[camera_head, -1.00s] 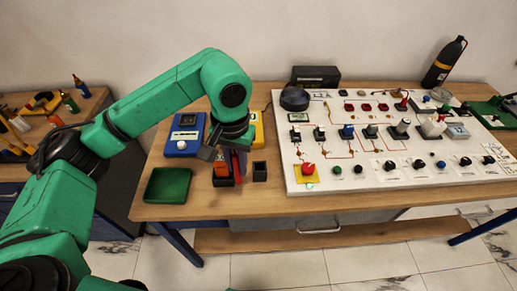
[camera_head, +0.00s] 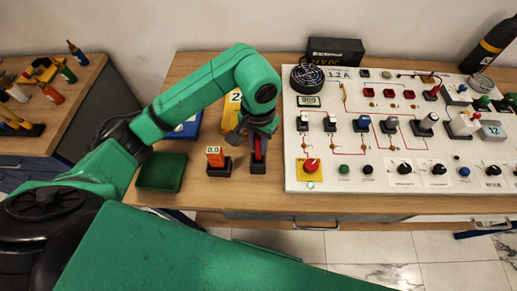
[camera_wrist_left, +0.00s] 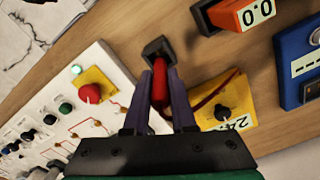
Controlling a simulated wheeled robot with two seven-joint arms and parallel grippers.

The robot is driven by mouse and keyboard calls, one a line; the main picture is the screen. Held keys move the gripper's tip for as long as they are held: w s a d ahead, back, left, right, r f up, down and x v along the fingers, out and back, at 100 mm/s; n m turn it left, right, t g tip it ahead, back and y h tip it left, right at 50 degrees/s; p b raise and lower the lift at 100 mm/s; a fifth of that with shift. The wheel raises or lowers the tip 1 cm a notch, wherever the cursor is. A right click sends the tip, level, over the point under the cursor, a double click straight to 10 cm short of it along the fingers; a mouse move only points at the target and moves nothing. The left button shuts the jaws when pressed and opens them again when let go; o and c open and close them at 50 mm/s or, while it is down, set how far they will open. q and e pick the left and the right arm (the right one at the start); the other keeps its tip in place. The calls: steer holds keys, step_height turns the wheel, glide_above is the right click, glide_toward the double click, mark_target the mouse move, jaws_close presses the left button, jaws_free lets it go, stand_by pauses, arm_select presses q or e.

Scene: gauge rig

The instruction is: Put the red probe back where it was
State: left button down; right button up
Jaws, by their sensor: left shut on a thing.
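My left gripper (camera_head: 260,138) points down in the head view, shut on the red probe (camera_head: 258,152). The probe is upright, directly over the small black holder (camera_head: 258,168), and its lower end meets the holder's top. In the left wrist view the red probe (camera_wrist_left: 160,86) lies between the two fingers, in line with the black holder (camera_wrist_left: 157,48). How deep its tip sits in the holder is hidden. A red lead runs from near the probe to the yellow meter (camera_wrist_left: 236,101). My right gripper is not in view.
A green tray (camera_head: 161,172) and a blue meter (camera_head: 186,130) are further left. The white panel (camera_head: 296,178) with knobs and switches is close on the right.

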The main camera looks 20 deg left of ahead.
mark_target(257, 153)
arm_select(q)
steer(key=f, duration=0.2)
steer(key=f+p, duration=0.1)
steer(key=shift+s+a+f, duration=0.1)
steer(key=shift+s+f, duration=0.2)
steer(key=shift+f, duration=0.05)
steer(key=shift+w, duration=0.1)
steer(key=shift+f, duration=0.2)
steer(key=c, duration=1.2)
jaws_free()
steer(key=shift+b, duration=0.3)
steer(key=o, duration=0.5)
steer(key=shift+c, duration=0.2)
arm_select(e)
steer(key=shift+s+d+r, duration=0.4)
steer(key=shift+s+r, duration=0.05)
